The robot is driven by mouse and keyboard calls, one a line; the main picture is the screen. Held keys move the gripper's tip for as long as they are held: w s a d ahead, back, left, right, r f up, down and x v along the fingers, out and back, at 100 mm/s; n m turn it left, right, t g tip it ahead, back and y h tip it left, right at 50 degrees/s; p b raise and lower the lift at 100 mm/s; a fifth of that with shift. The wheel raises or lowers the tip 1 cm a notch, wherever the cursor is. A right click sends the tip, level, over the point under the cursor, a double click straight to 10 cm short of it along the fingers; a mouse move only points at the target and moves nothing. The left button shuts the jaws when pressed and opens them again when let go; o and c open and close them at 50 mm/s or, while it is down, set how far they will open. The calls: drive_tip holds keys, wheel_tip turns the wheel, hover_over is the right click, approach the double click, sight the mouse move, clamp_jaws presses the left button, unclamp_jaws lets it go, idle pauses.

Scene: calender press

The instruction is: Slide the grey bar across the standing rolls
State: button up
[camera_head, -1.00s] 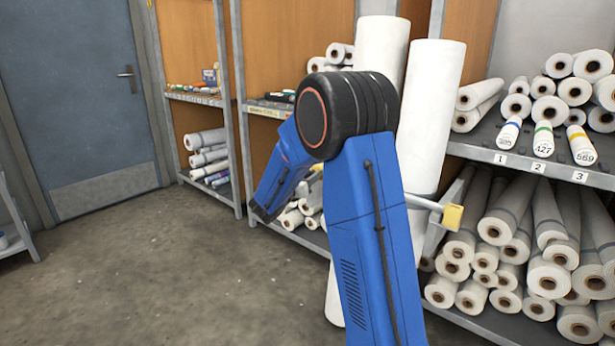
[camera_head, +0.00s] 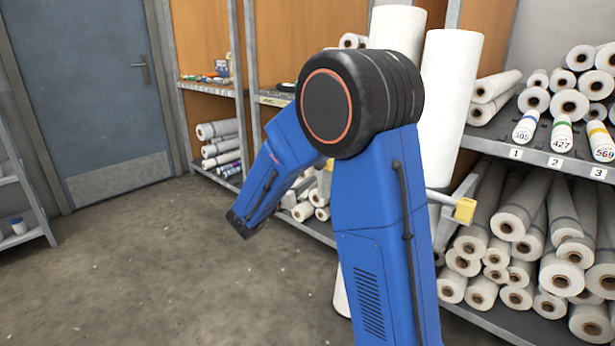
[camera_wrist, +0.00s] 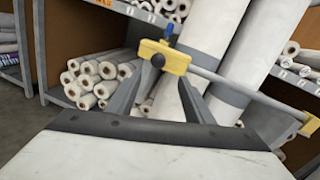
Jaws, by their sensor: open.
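Two tall white standing rolls lean against the shelving, a left one (camera_head: 398,28) and a right one (camera_head: 447,110); they also show in the wrist view (camera_wrist: 216,40). The grey bar (camera_wrist: 245,88) runs across the front of them in the wrist view. It has a yellow block with a dark knob (camera_wrist: 163,56) at its left end and another yellow block (camera_wrist: 309,123) at its right end. The right block also shows in the head view (camera_head: 464,210). My gripper (camera_wrist: 160,82) is open, its two fingers pointing towards the left block. The head view hides my gripper behind my blue arm.
Stacked white rolls fill the right shelves (camera_head: 545,160), with numbered labels along the edge. More rolls (camera_wrist: 96,80) lie low behind the left block. A blue door (camera_head: 90,95) stands at the left. The floor (camera_head: 150,260) before it is clear.

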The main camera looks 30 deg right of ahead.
drive_tip(key=shift+v, duration=1.8)
drive_tip(key=shift+s, duration=0.1)
drive_tip(key=s+d+f+m+g+y, duration=0.1)
drive_tip(key=s+d+m+g+y, duration=0.25)
drive_tip(key=s+m, duration=0.6)
drive_tip(key=s+d+f+m+g+y, duration=0.15)
drive_tip(key=s+m+g, duration=0.3)
drive_tip(key=s, duration=1.05)
drive_tip(key=s+a+f+m+t+y, duration=0.1)
drive_tip(key=s+a+m+t+y, duration=0.2)
drive_tip(key=s+a+m+y, duration=0.7)
drive_tip(key=s+a+m, duration=0.2)
drive_tip(key=s+a, duration=0.1)
drive_tip(key=s, duration=0.1)
drive_tip(key=shift+s+t, duration=0.25)
drive_tip(key=shift+t, duration=0.05)
